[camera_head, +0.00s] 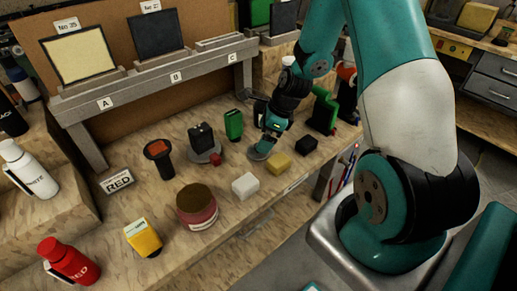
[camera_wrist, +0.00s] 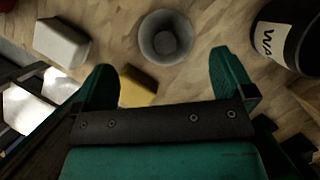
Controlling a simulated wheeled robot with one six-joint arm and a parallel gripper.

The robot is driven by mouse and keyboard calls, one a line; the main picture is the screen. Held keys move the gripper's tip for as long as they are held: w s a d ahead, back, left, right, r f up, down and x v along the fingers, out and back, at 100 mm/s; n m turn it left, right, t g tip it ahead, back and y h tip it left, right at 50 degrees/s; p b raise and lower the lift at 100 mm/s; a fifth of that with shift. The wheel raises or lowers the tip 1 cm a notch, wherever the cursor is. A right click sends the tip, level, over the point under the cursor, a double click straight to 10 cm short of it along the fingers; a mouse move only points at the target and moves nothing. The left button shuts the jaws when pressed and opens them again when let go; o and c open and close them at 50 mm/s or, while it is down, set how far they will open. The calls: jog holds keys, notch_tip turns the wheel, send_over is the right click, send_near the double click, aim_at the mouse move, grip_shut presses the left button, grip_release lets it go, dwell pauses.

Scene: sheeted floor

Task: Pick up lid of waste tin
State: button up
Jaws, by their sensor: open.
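The lid, a grey round disc with a raised knob (camera_wrist: 166,38), lies flat on the wooden bench. It also shows in the head view (camera_head: 258,155), partly hidden by my gripper (camera_head: 266,142). In the wrist view my gripper (camera_wrist: 165,80) is open, with its two green fingers apart. The lid lies between and beyond the fingertips, and I see no contact. The dark waste tin (camera_wrist: 293,38), with a white label starting "WA", stands to the right of the lid in the wrist view. In the head view I cannot clearly make out the tin behind my gripper.
A yellow block (camera_wrist: 136,88) shows between the fingers, close to the left one. A white block (camera_wrist: 62,43) lies farther left. In the head view a black block (camera_head: 306,145), a green object (camera_head: 234,125) and a red-brown jar (camera_head: 197,208) stand nearby.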

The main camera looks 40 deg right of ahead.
jog(key=shift+d+p+x, duration=0.1)
jog(key=shift+p+x, duration=0.25)
jog(key=shift+x, duration=1.1)
jog(key=shift+d+p+x, duration=0.15)
jog(key=shift+p+x, duration=0.2)
jog(key=shift+x, duration=1.1)
jog(key=shift+w, duration=0.1)
jog(key=c, duration=0.9)
